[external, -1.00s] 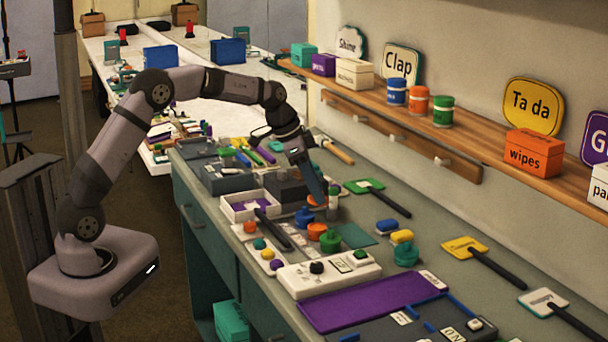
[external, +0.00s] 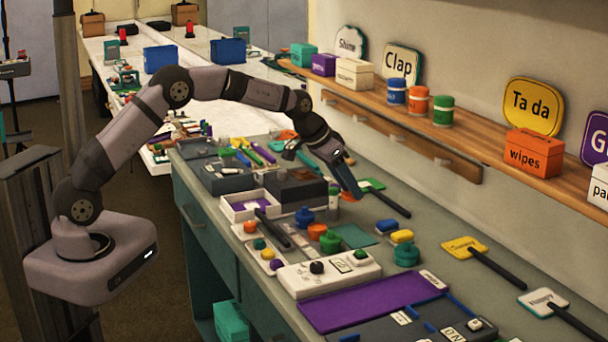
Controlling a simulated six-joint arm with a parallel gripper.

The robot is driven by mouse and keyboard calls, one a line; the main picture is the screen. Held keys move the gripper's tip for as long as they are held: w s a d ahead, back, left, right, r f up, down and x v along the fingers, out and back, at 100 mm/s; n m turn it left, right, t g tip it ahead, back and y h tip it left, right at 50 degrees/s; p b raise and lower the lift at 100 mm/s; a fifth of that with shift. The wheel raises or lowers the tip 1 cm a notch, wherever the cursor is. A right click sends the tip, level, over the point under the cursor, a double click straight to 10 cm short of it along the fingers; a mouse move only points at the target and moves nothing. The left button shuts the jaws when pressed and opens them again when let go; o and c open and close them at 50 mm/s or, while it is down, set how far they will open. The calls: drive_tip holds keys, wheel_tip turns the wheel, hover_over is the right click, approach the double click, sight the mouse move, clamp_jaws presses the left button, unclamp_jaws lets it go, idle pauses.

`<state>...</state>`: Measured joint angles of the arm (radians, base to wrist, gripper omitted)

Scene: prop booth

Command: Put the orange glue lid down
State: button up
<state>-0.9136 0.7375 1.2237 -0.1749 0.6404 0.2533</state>
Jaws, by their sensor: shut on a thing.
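My gripper (external: 355,192) hangs over the right side of the grey counter, near the green-and-white paddle. It is shut. The orange glue lid does not show clearly now; the fingers hide what is between them. An orange-topped pot (external: 316,231) stands on the counter to the lower left of my gripper, beside a green pot (external: 330,241). A blue pot (external: 305,217) stands just behind them. A small bottle (external: 333,197) stands close to the left of my fingers.
A green sheet (external: 355,236) lies flat below my gripper. Blue (external: 386,226), yellow (external: 402,236) and green (external: 406,255) items sit to its right. A white button panel (external: 330,272) and a purple mat (external: 370,301) lie nearer. Counter between the paddles looks bare.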

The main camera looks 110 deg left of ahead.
drive_tip(key=shift+w+a+f, duration=0.1)
drive_tip(key=shift+w, duration=0.3)
drive_tip(key=shift+f+p, duration=1.6)
drive_tip(key=shift+f, duration=3.4)
drive_tip(key=shift+f, duration=0.15)
drive_tip(key=o, duration=1.1)
drive_tip(key=shift+r, duration=0.3)
drive_tip(key=b+v, duration=0.3)
drive_tip(key=v, duration=0.8)
drive_tip(key=shift+s+d+r, duration=0.25)
drive_tip(key=shift+s+d, duration=0.05)
